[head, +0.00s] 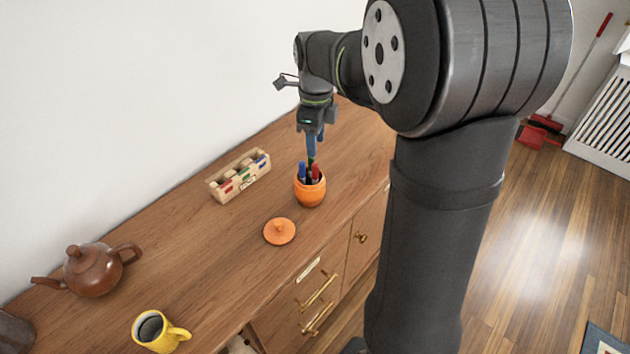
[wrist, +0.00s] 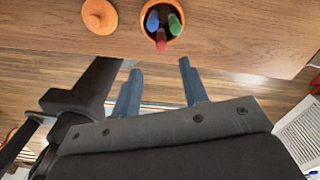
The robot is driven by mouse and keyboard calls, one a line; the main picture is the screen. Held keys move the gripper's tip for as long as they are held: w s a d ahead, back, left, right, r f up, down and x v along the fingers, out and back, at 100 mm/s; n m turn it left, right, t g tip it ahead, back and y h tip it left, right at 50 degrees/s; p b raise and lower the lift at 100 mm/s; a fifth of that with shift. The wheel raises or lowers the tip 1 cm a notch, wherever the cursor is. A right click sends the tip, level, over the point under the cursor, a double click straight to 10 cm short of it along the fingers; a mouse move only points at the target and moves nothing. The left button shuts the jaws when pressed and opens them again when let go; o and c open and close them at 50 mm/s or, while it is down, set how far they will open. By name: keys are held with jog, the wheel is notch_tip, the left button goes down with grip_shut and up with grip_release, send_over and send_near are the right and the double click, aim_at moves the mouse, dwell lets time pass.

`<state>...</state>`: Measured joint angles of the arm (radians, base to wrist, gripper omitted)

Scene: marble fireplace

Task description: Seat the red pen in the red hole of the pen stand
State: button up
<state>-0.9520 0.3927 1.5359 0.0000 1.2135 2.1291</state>
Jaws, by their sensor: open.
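The red pen (head: 316,171) stands in an orange pot (head: 310,193) with a blue pen (head: 302,170) and a green pen. In the wrist view the red pen (wrist: 161,42) leans toward the pot's near rim, closest to my fingers. My gripper (head: 311,155) points down above the pot, open and empty. In the wrist view its two blue fingers (wrist: 160,68) are apart, with the red pen just beyond their tips. The pen stand (head: 240,177) is a pale wooden block with red, green and blue marks, left of the pot; its holes are too small to make out.
An orange lid (head: 279,231) lies on the wooden cabinet top in front of the pot. A brown teapot (head: 94,270) and a yellow mug (head: 158,331) stand at the near left. A white wall runs behind the stand. Bare wood lies between stand and pot.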

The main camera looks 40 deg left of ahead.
aim_at(315, 164)
notch_tip(315, 164, down, 8)
jog(key=shift+w+a+r, duration=0.1)
jog(key=shift+a+r, duration=0.05)
dwell(0.3)
grip_shut()
